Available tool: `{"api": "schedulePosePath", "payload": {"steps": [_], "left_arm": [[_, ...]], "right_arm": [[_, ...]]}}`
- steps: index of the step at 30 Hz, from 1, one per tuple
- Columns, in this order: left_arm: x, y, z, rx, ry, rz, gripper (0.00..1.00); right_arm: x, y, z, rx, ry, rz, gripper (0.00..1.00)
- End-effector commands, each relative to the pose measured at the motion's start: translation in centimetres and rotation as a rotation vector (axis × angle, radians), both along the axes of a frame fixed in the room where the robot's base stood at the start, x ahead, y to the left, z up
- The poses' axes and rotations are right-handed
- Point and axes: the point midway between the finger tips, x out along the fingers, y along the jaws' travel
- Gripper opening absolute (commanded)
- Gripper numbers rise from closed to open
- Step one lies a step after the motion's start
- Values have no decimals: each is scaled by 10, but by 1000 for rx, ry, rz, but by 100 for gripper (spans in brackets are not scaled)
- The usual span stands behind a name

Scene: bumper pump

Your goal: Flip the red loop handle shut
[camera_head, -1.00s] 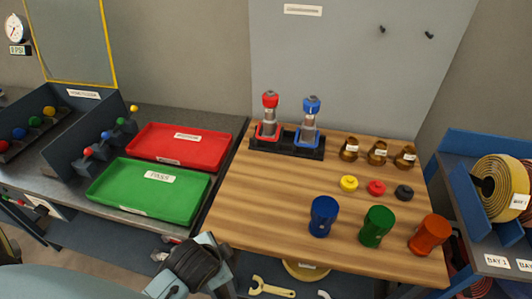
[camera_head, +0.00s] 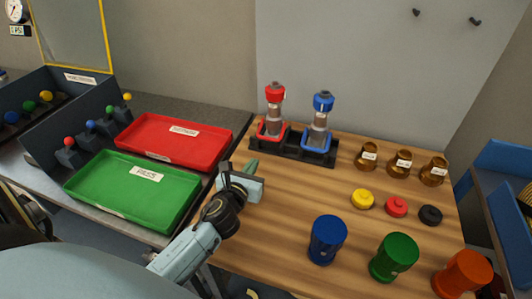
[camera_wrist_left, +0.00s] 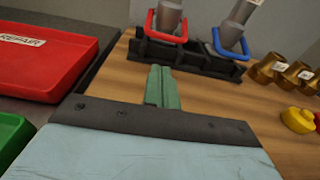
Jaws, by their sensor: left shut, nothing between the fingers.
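The red loop handle (camera_head: 260,134) is at the base of the red-capped cylinder (camera_head: 276,104), low in front of it, in a black rack (camera_head: 330,160). In the left wrist view the red loop (camera_wrist_left: 152,32) stands out around the cylinder's foot. A blue loop handle (camera_head: 312,150) belongs to the blue-capped cylinder (camera_head: 321,112) to its right. My left gripper (camera_head: 252,166) is shut and empty, just short of the rack over the wooden table. In the left wrist view its green fingers (camera_wrist_left: 162,88) point toward the rack, apart from the red loop. My right gripper is not in view.
Red (camera_head: 172,142) and green (camera_head: 136,190) trays lie left of the wooden table. Brass fittings (camera_head: 398,162), small caps (camera_head: 396,207) and blue, green and orange cups (camera_head: 394,257) stand on the right.

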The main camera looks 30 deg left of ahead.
Motion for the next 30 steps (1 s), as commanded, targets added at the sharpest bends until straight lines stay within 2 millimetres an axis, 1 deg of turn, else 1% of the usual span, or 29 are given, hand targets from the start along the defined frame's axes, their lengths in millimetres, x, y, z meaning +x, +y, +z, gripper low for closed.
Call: {"api": "schedulePosePath", "payload": {"steps": [1, 3, 5, 11, 14, 17, 24, 30], "left_arm": [[0, 0, -1, 1, -2, 0, 0], [0, 0, -1, 2, -1, 0, 0], [0, 0, 0, 1, -2, 0, 0], [1, 0, 0, -1, -1, 0, 0], [7, 1, 0, -1, -3, 0, 0], [19, 4, -1, -1, -4, 1, 0], [61, 15, -9, -3, -3, 3, 0], [87, 21, -13, -3, -2, 1, 0]], "right_arm": [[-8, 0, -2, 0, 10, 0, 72], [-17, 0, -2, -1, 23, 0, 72], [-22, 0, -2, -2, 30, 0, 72], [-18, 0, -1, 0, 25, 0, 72], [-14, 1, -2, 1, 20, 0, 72], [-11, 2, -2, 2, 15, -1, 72], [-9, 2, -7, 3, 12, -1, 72], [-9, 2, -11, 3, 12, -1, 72]]}}
